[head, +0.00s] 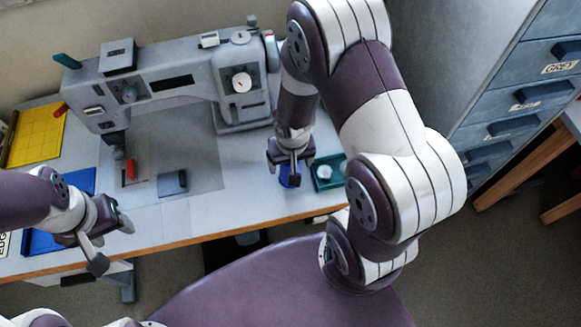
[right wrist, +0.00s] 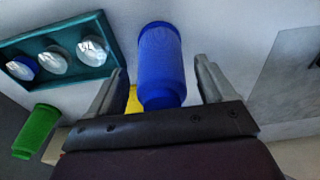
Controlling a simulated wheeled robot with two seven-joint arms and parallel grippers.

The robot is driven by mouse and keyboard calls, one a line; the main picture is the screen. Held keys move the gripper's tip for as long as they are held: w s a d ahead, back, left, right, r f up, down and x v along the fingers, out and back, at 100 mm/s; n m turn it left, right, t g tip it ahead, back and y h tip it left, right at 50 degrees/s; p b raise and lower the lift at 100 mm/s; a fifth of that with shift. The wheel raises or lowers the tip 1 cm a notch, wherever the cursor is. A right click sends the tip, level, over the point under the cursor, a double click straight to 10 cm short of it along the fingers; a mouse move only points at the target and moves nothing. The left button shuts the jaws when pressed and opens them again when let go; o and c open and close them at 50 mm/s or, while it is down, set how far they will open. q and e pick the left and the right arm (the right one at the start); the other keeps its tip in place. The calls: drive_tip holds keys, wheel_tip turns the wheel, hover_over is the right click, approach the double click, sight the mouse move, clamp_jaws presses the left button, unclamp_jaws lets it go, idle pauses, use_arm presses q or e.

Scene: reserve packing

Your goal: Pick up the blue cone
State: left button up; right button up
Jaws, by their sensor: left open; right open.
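The blue cone (head: 285,180) stands on the table near its front edge, partly hidden behind my right gripper in the head view. In the right wrist view the blue cone (right wrist: 162,62) shows between the two fingers, with a gap to each side. My right gripper (head: 290,163) is open and pointed down at the cone; its fingers also show in the right wrist view (right wrist: 160,82). My left gripper (head: 113,243) is open and empty at the table's front left edge, away from the cone.
A dark green tray (right wrist: 112,58) with round pale and blue pieces lies beside the blue cone. A green cone (right wrist: 36,132) and a partly hidden yellow thing (right wrist: 133,103) are close by. The sewing machine (head: 165,75) stands behind. A grey drawer cabinet (head: 510,75) is at right.

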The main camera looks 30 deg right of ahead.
drive_tip(key=shift+a, duration=0.1)
drive_tip(key=shift+c, duration=0.3)
drive_tip(key=shift+r, duration=0.1)
drive_tip(key=c, duration=1.1)
drive_tip(key=shift+r, duration=0.1)
